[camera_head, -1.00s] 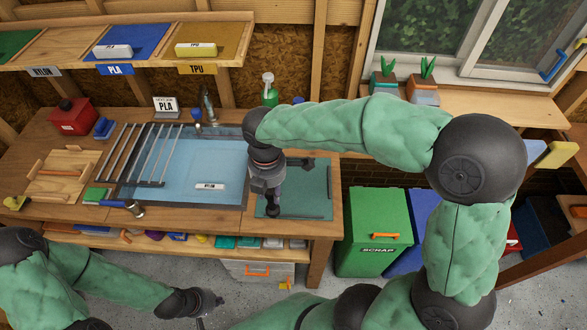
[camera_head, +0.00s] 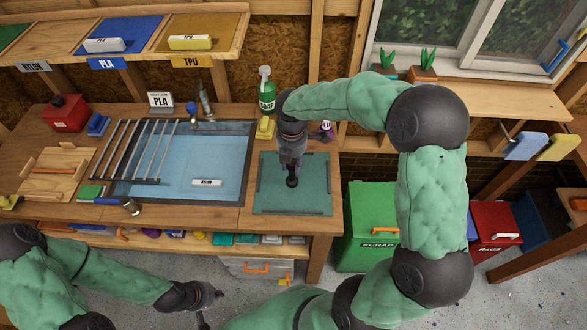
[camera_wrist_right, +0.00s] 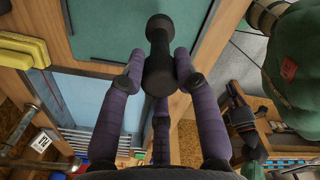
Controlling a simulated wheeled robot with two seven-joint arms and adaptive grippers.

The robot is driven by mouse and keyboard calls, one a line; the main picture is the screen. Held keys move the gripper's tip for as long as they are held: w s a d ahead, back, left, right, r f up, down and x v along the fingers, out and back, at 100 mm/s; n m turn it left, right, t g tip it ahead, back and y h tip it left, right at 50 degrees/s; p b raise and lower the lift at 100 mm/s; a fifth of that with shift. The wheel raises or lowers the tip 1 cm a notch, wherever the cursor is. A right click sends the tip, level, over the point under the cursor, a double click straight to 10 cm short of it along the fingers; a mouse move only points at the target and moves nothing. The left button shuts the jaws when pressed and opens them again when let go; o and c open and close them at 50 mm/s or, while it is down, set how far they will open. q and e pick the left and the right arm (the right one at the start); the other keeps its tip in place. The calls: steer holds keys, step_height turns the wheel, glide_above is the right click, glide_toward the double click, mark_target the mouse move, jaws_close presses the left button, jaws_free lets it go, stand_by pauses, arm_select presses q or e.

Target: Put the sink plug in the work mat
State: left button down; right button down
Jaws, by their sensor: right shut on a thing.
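The sink plug (camera_wrist_right: 158,62) is black, narrow in the middle with wider round ends. My right gripper (camera_wrist_right: 158,80) is shut on it, with purple-grey fingers on either side in the wrist view. In the head view the plug (camera_head: 292,182) shows as a dark knob below the right gripper (camera_head: 291,168). Both are over the middle of the work mat (camera_head: 315,198), a teal sheet with dark edge strips on the bench right of the sink. I cannot tell whether the plug touches the mat. My left gripper (camera_head: 214,298) is low in front of the bench, its fingers unclear.
The sink (camera_head: 222,160) with a rack over its left part lies left of the mat. A green soap bottle (camera_head: 266,92), a yellow item (camera_head: 265,128) and a small purple bottle (camera_head: 327,130) stand behind the mat. A green scrap bin (camera_head: 372,220) is right of the bench.

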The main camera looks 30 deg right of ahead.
steer(key=shift+w+d+f, duration=0.15)
steer(key=shift+d+f, duration=0.1)
steer(key=shift+f, duration=0.05)
steer(key=shift+w+d+f+b, duration=0.1)
steer(key=shift+f+b, duration=0.05)
steer(key=shift+f, duration=0.75)
steer(key=shift+w+d+f+b, duration=0.1)
steer(key=shift+f+b, duration=0.05)
steer(key=shift+f, duration=0.75)
steer(key=shift+f, duration=0.15)
steer(key=c, duration=0.9)
jaws_free()
step_height(320, 180, up, 12)
steer(key=shift+r+p, duration=0.15)
steer(key=shift+p, duration=0.8)
